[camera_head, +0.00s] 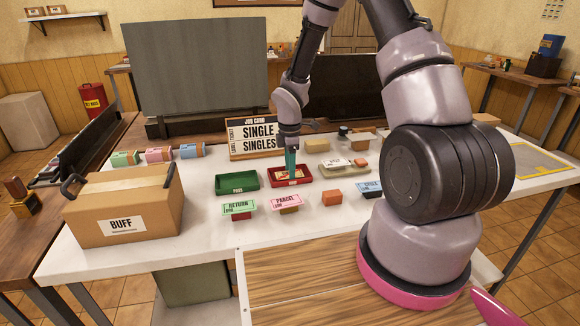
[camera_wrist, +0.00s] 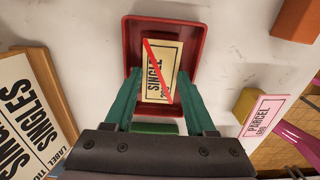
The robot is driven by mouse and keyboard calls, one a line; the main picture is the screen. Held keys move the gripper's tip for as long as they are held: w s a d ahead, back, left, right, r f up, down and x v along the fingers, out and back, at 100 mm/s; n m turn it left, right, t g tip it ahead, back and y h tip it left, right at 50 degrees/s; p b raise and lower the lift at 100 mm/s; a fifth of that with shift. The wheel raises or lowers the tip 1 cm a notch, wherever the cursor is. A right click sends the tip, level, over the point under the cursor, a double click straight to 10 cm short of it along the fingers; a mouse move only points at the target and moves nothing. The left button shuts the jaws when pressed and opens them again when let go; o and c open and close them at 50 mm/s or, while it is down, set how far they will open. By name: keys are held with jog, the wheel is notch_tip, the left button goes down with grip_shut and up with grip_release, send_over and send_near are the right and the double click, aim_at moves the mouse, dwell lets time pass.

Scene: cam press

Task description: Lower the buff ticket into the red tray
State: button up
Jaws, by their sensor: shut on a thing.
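The buff ticket (camera_wrist: 171,52), printed SINGLE with a red diagonal stripe, is between the teal fingers of my gripper (camera_wrist: 160,74) in the wrist view. The fingers are shut on its side edges. Behind it, the red tray (camera_wrist: 128,42) frames the ticket on the far side and both sides. In the head view my gripper (camera_head: 291,168) points down inside the outline of the red tray (camera_head: 273,183), with part of the ticket (camera_head: 282,175) showing beside the fingers. I cannot tell whether the ticket touches the tray floor.
A green tray (camera_head: 237,188) stands just left of the red one. RETURN (camera_head: 239,207), PARCEL (camera_head: 286,201) and blue (camera_head: 369,187) cards on blocks and an orange block (camera_head: 332,197) stand in front. A job card (camera_head: 257,137) reading SINGLES stands behind; a BUFF box (camera_head: 124,208) is at left.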

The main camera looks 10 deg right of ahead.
jog(key=shift+f, duration=0.15)
jog(key=o, duration=1.4)
notch_tip(320, 180, up, 11)
jog(key=shift+f, duration=0.1)
